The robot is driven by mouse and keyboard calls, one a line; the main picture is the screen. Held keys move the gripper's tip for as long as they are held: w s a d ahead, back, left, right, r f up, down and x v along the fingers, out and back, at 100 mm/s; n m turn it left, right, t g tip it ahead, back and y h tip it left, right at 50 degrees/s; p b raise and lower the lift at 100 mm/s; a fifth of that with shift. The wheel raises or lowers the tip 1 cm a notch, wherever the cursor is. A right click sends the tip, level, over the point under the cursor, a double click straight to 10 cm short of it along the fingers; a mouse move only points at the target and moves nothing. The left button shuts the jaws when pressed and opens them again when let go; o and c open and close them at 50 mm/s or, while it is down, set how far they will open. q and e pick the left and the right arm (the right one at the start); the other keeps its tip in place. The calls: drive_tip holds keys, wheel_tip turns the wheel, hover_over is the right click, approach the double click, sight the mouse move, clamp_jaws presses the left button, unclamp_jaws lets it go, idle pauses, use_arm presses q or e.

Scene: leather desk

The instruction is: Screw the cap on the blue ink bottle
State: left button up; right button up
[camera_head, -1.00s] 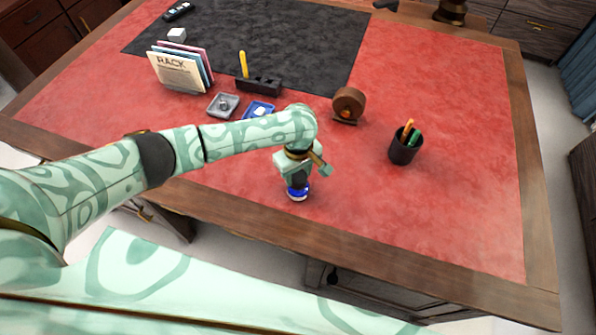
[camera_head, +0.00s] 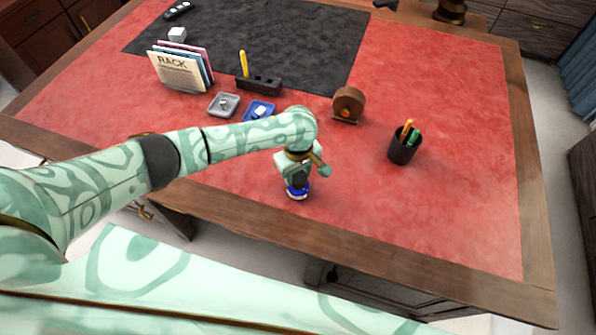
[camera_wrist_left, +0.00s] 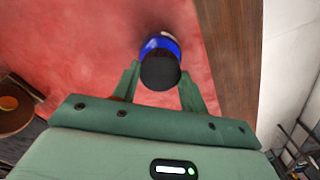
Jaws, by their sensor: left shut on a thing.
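The blue ink bottle (camera_head: 297,194) stands on the red desk top near its front edge, straight under my left gripper (camera_head: 298,182). In the left wrist view the bottle (camera_wrist_left: 163,44) shows its blue side behind the round black cap (camera_wrist_left: 160,72). The cap lies between the two fingers of my left gripper (camera_wrist_left: 160,84), which is shut on it. The cap is over the bottle's top; how far it is threaded on cannot be seen. My right gripper is not in view.
A black pen cup (camera_head: 404,149) stands to the right, and a brown tape dispenser (camera_head: 348,104) behind. A blue tray (camera_head: 259,110), a grey tray (camera_head: 223,104) and a card rack (camera_head: 178,72) are further back left. The desk right of the bottle is clear.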

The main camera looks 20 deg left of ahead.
sight(298, 177)
use_arm(q)
drive_tip(key=shift+p, duration=0.4)
idle(0.5)
drive_tip(key=shift+f, duration=0.1)
drive_tip(key=o, duration=1)
drive_tip(key=shift+r+p, duration=4)
drive_tip(key=shift+r, duration=4.15)
